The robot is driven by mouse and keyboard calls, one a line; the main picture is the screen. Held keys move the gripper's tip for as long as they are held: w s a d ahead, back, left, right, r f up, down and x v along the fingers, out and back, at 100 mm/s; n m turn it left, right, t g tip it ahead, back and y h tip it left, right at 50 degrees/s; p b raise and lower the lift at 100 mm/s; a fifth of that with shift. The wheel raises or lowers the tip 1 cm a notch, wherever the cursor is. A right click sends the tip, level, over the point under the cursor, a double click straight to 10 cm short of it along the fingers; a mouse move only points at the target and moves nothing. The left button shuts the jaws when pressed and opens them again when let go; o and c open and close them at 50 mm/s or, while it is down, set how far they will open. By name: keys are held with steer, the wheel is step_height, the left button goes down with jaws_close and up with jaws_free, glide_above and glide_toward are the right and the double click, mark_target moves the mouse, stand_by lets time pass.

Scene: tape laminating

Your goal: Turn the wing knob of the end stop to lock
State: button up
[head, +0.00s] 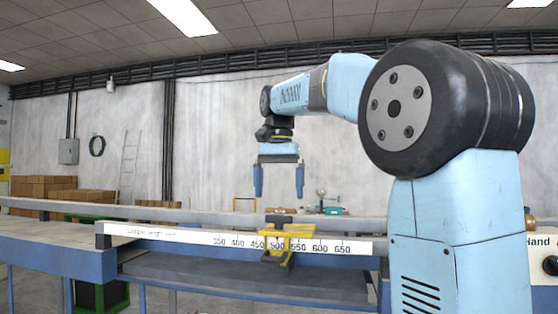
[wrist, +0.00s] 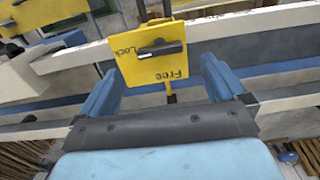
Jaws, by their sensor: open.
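The yellow end stop (head: 298,231) sits across the scaled rail, near the middle of its number marks. In the wrist view its yellow plate (wrist: 150,68) carries "Lock" on the left and "Free" at the lower side. The dark wing knob (wrist: 161,48) lies on the plate, its wing running roughly left to right in that view. In the head view the knob (head: 278,219) is a small dark shape on top. My gripper (head: 279,192) is open and empty, pointing down above the end stop. In the wrist view its fingers (wrist: 158,80) stand apart from the knob.
The white scale (head: 200,236) runs along the front of the bench (head: 50,233). A long grey rail (head: 150,213) lies behind it. A teal device (head: 328,210) stands farther back. Cardboard boxes (head: 45,187) are at the far left. The air around my gripper is clear.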

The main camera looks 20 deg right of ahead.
step_height(320, 180, up, 8)
stand_by(0.4)
steer(key=shift+f, duration=0.15)
